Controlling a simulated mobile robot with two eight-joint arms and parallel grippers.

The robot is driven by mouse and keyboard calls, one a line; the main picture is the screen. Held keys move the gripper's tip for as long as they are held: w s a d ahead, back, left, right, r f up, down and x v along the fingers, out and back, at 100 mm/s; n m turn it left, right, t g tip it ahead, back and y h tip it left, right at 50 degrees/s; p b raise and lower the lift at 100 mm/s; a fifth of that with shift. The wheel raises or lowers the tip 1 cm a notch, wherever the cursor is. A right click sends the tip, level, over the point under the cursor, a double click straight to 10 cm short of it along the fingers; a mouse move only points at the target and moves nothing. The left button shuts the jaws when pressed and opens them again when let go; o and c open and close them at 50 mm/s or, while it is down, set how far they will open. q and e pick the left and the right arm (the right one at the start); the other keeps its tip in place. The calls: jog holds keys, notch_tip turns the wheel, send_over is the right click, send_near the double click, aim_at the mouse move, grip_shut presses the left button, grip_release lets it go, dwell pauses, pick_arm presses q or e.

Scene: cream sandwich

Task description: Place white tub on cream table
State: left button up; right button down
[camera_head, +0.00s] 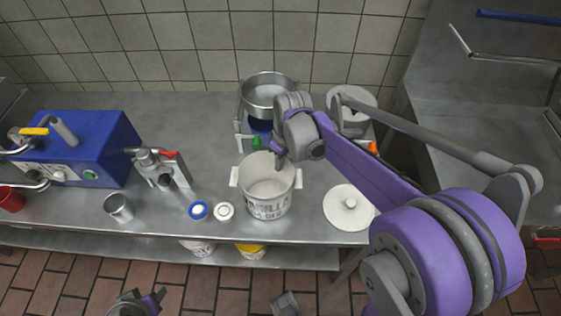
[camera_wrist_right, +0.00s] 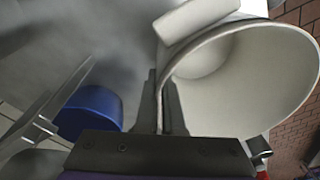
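The white tub (camera_head: 268,190), with dark lettering on its front and a handle block on each side, is upright and open at the middle of the steel table (camera_head: 100,235). I cannot tell whether its base touches the table. My right gripper (camera_head: 280,163) is at the tub's back rim. In the right wrist view its two fingers (camera_wrist_right: 163,105) are closed on either side of the white tub's wall (camera_wrist_right: 245,85). My left gripper (camera_head: 140,303) is low at the bottom edge of the head view, away from the table; its finger opening is unclear.
A white round lid (camera_head: 349,207) lies right of the tub. Two small jars, one blue-topped (camera_head: 198,211) and one white-topped (camera_head: 224,211), stand left of it. A metal pot (camera_head: 268,95) is behind. A blue machine (camera_head: 85,150) and metal cup (camera_head: 118,207) are at the left.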

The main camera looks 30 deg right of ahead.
jog(key=c, duration=1)
grip_release()
jog(key=shift+c, duration=0.2)
jog(key=shift+r, duration=0.45)
notch_tip(320, 180, up, 11)
jog(key=s+p, duration=0.1)
jog(key=p, duration=0.1)
jog(key=shift+d+r, duration=0.15)
jog(key=shift+d, duration=0.3)
jog(key=shift+s, duration=0.1)
